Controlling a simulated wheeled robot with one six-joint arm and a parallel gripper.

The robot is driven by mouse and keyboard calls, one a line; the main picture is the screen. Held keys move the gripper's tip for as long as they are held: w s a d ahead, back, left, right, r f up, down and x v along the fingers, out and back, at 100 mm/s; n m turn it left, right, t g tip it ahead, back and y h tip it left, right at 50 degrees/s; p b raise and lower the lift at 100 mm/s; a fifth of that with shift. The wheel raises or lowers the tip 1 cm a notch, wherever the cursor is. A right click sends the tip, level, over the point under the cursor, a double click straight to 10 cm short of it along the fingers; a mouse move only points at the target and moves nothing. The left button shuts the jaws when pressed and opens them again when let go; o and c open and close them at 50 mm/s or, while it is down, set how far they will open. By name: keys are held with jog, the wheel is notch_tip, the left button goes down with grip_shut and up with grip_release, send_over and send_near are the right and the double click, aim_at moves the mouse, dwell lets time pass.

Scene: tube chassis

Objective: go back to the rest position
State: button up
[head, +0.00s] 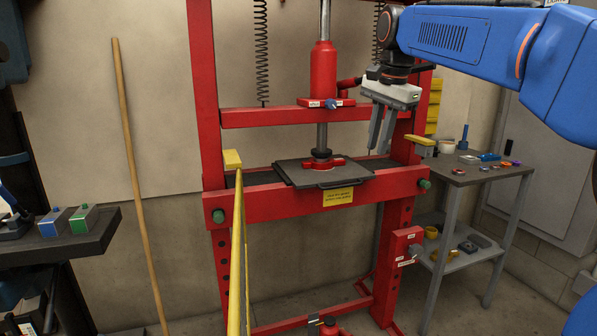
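My gripper (379,149) hangs fingers-down at the end of my blue arm (465,35), in front of the right side of the red press frame (208,90). Its two grey fingers show a gap between them and nothing is in it. The fingertips are apart from the dark press plate (325,175), above and to its right in the picture. The exact distance to the right post is hard to tell.
A grey side table (465,172) with small items stands at right. A dark shelf (85,240) with blue and green boxes is at left. A wooden pole (132,150) leans on the wall. A yellow bar (238,250) rises in front of the press.

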jog(key=s+d+f+n, duration=0.2)
jog(key=s+f+n, duration=0.1)
jog(key=s+f, duration=0.7)
jog(key=s+d+f+n+t, duration=0.1)
jog(key=s+d+f+n, duration=0.2)
jog(key=s+f, duration=0.7)
jog(key=s+d+f+n+t, duration=0.1)
jog(key=s+d+f+n, duration=0.2)
jog(key=s+f, duration=0.8)
jog(key=shift+s+d+n+h, duration=0.2)
jog(key=shift+s+n+h, duration=0.1)
jog(key=shift+s+n, duration=0.65)
jog(key=shift+r, duration=0.1)
